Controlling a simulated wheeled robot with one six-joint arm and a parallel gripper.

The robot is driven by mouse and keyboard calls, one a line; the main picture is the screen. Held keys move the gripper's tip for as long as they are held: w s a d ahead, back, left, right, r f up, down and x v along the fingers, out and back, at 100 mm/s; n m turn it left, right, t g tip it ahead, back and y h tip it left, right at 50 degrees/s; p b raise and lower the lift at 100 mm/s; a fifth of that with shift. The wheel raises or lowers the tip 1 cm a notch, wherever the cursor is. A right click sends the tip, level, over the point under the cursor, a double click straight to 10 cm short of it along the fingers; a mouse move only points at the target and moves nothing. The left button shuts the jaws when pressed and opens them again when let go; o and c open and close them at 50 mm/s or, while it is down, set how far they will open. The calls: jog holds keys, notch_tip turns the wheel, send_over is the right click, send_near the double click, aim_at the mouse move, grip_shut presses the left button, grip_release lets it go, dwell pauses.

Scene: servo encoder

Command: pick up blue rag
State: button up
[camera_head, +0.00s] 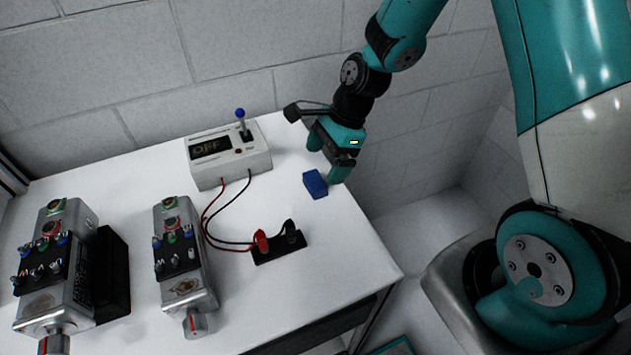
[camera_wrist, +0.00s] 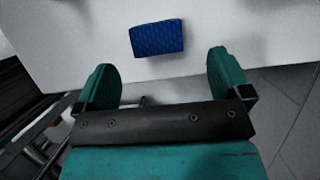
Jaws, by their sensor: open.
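The blue rag (camera_head: 315,184) is a small folded block lying on the white table near its right edge. In the wrist view the rag (camera_wrist: 157,38) lies beyond the fingertips, roughly centred between them and a little to the left. My gripper (camera_head: 325,158) is above the table right beside the rag in the head view, with its teal fingers apart. In the wrist view my gripper (camera_wrist: 163,68) is open and nothing is between its fingers. I cannot tell the exact height of the fingertips over the table.
The white table (camera_head: 340,262) also holds a box with an "OFF" display and blue-knobbed lever (camera_head: 230,153), red and black clips on a black block (camera_head: 280,243), and two metal devices (camera_head: 55,265), (camera_head: 183,255). A tiled wall stands close behind. The table edge is near the rag.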

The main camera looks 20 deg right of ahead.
aim_at(316, 180)
jog(key=p+x, duration=0.1)
jog(key=x, duration=0.4)
jog(key=shift+s+a+f, duration=0.1)
jog(key=shift+s+a, duration=0.1)
jog(key=shift+c, duration=0.3)
jog(key=c, duration=1)
